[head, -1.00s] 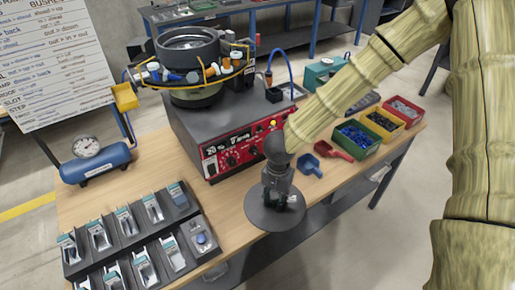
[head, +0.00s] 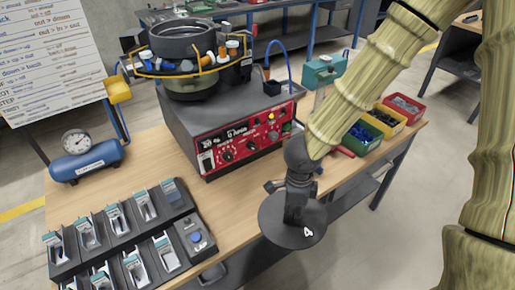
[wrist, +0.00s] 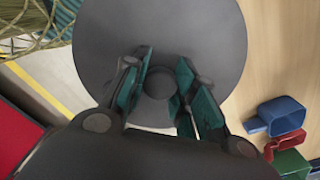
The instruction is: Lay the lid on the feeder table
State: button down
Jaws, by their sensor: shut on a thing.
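The lid (head: 278,228) is a dark grey round disc with a central knob and a white "4" on it. My gripper (head: 298,216) is shut on the lid's knob, fingers pointing down. In the wrist view the teal finger pads (wrist: 158,85) stand on either side of the round knob, and the lid (wrist: 205,35) fills the upper middle. The feeder table (head: 232,215) has a pale wood top. The lid lies across its front edge in the picture, partly over the floor; I cannot tell its height over the top.
A red-fronted control box (head: 235,145) carries the bowl feeder (head: 185,45) behind the lid. A black rack (head: 195,230) of several slots stands at left. Blue (wrist: 283,115) and red (wrist: 285,145) scoops lie to the right, near coloured bins (head: 378,123). Bare wood shows between rack and control box.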

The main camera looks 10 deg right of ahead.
jog(key=w+p, duration=0.1)
jog(key=w, duration=0.4)
jog(key=w+a+f+p, duration=0.1)
jog(key=w, duration=0.4)
jog(key=w+p, duration=0.2)
jog(key=w, duration=0.3)
jog(key=shift+w+a+f, duration=0.25)
jog(key=shift+w+a, duration=0.15)
jog(key=shift+f+p, duration=0.35)
jog(key=shift+f, duration=1.4)
jog(key=shift+f, duration=0.15)
jog(key=c, duration=1.2)
grip_release()
jog(key=shift+o, duration=0.2)
notch_tip(320, 180, up, 12)
jog(key=b, duration=0.1)
jog(key=shift+b, duration=0.3)
